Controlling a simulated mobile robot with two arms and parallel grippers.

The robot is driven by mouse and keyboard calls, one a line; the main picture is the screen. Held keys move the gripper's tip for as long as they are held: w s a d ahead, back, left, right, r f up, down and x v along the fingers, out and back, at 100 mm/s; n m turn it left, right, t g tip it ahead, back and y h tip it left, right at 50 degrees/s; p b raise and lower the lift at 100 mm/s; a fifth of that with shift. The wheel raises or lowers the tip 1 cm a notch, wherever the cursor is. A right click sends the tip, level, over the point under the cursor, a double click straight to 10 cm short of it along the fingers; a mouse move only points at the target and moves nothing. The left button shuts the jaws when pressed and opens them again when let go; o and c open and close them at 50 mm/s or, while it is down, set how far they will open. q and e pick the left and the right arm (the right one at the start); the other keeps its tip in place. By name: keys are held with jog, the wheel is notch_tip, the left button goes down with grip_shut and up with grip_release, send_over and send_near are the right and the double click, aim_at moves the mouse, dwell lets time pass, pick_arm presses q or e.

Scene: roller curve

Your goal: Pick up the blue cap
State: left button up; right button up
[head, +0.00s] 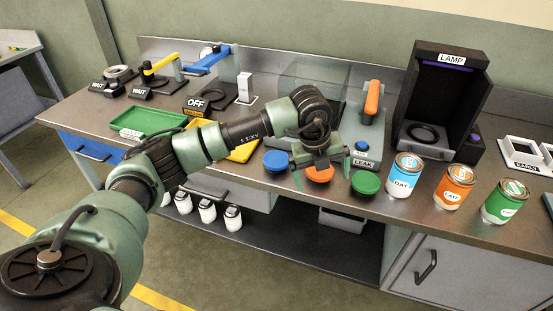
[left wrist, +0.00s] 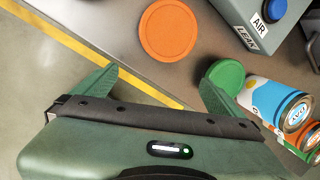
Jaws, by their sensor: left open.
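The blue cap (head: 276,161) is a round disc lying on the bench near its front edge, at the left end of a row of three caps. It does not show in the left wrist view. My left gripper (head: 322,172) is open and empty, to the right of the blue cap, over the orange cap (head: 319,175). In the left wrist view the orange cap (left wrist: 168,30) lies ahead of the open fingers (left wrist: 156,88). The green cap (head: 365,183) is to the right; it also shows by the right finger (left wrist: 229,74). My right gripper is not in view.
Blue, orange and green labelled cans (head: 405,175) stand right of the caps. The LEAK box (head: 367,140) with a blue button stands behind them. A green tray (head: 150,122) is at left, and a black LAMP booth (head: 440,90) is at the back right.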

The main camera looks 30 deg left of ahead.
aim_at(275, 156)
pick_arm(q)
jog(key=a+r+n+y, duration=0.1)
jog(key=a, duration=0.3)
jog(key=a+r+n+y, duration=0.1)
jog(key=a+r+y, duration=0.1)
jog(key=a, duration=0.2)
jog(key=a+r+n+y, duration=0.1)
jog(key=a+r+y, duration=0.1)
jog(key=a, duration=0.2)
jog(key=shift+w+a+g, duration=0.1)
jog(key=shift+a+g, duration=0.05)
jog(key=shift+g, duration=0.15)
jog(key=shift+a, duration=0.4)
jog(key=p+x, duration=0.1)
jog(key=x, duration=0.1)
jog(key=p+x, duration=0.1)
jog(key=x, duration=0.1)
jog(key=p+x, duration=0.1)
jog(key=x, duration=0.1)
jog(key=shift+w+a, duration=0.25)
jog(key=shift+w, duration=0.15)
jog(key=shift+w+a+f, duration=0.15)
jog(key=shift+f, duration=0.3)
jog(key=c, duration=1.4)
